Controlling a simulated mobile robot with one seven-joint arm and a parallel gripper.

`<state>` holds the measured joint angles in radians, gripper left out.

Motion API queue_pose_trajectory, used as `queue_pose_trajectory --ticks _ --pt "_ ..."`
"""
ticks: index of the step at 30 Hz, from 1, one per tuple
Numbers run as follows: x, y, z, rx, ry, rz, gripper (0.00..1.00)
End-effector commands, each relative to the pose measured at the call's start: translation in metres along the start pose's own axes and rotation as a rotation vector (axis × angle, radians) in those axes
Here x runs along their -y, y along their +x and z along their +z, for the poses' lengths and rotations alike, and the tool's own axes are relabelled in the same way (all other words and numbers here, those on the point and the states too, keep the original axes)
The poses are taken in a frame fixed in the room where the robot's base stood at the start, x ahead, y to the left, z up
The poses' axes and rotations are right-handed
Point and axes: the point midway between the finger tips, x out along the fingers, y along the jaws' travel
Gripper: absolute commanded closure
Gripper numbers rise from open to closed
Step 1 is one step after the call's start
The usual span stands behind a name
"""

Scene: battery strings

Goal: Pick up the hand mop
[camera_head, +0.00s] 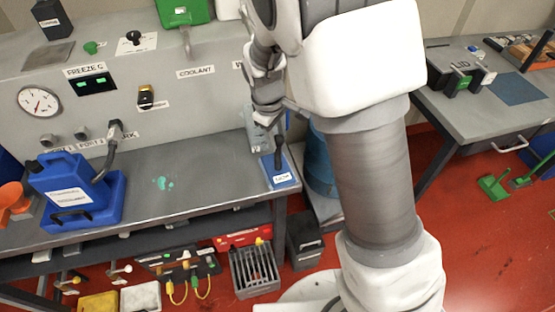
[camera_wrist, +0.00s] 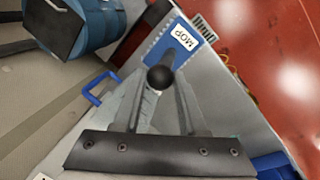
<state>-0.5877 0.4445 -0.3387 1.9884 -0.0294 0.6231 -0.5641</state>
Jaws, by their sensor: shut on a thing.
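The hand mop has a dark handle with a round black knob (camera_wrist: 160,78), seen in the wrist view between my fingers. In the head view its dark handle (camera_head: 279,155) stands at the right end of the grey bench, over a blue pad (camera_head: 290,183) with a white label. The label reads MOP in the wrist view, where the blue pad (camera_wrist: 174,41) lies beyond the knob. My gripper (camera_head: 273,122) points down at the handle and is shut on it. I cannot tell whether the blue pad is the mop's head or a mat under it.
A blue coolant jug (camera_head: 62,180) stands in a blue tray at the bench's left. A green spill (camera_head: 162,183) lies mid-bench. A blue drum (camera_head: 320,165) stands beyond the bench's right edge. A control panel rises behind. Another table (camera_head: 495,125) is at right.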

Motion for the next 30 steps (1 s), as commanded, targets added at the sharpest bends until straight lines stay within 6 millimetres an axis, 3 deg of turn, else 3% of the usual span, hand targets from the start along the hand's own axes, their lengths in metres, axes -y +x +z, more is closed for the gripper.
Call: queue_pose_trajectory --ticks 8,14,30 --pt "-0.002 -0.008 -0.001 -0.002 0.001 0.000 1.00" --pt "-0.009 -0.041 -0.002 -0.008 0.000 0.003 1.00" --pt "0.030 -0.104 0.079 -0.004 0.000 0.001 1.00"
